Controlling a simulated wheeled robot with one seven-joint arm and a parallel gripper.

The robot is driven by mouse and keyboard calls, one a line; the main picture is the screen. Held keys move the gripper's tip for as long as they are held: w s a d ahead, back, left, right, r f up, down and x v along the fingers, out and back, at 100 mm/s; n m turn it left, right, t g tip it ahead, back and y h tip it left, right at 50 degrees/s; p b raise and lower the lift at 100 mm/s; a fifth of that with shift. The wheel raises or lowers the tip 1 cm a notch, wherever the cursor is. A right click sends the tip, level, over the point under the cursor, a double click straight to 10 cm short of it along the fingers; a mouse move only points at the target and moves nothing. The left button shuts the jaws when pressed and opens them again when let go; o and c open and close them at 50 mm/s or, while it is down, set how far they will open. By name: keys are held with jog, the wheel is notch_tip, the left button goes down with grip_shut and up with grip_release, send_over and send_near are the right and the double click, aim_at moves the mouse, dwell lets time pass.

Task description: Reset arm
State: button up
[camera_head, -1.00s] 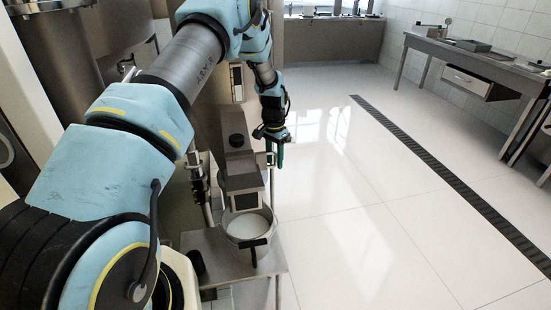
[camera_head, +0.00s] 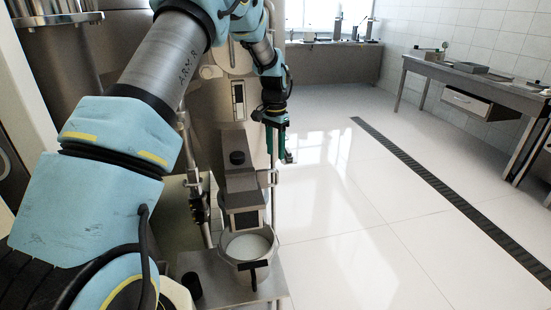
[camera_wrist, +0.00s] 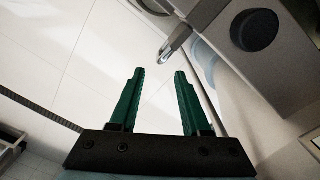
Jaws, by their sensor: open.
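My gripper (camera_head: 277,152) hangs from my blue arm in the middle of the head view, beside the separator and over the floor. In the wrist view my gripper (camera_wrist: 157,88) shows two green fingers, apart, with nothing between them. The disc separator (camera_head: 240,180) stands just left of and below it, with a grey spout housing and a black knob (camera_head: 237,158). The knob also shows in the wrist view (camera_wrist: 254,30). A round pan with white contents (camera_head: 246,246) sits under the spout. My arm hides part of the machine.
A metal shelf (camera_head: 215,283) carries the pan and a small black cup (camera_head: 191,285). White tiled floor (camera_head: 355,230) lies open to the right, crossed by a dark drain grate (camera_head: 440,188). A steel table (camera_head: 480,80) stands at the right wall.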

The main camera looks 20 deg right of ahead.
jog(key=shift+a+r, duration=0.1)
dwell(0.3)
jog(key=s+a+r+n, duration=0.3)
jog(key=s+a, duration=0.1)
jog(key=a, duration=0.5)
jog(key=s+a+r+n+t, duration=0.15)
jog(key=s+a, duration=0.25)
jog(key=a, duration=0.4)
jog(key=s+a+r+n, duration=0.3)
jog(key=a+r+n, duration=0.1)
jog(key=a, duration=0.5)
jog(key=s+a+n, duration=0.3)
jog(key=s+a, duration=0.3)
jog(key=s, duration=0.3)
jog(key=shift+s+a+f, duration=0.15)
jog(key=shift+s+a, duration=0.05)
jog(key=shift+a, duration=0.05)
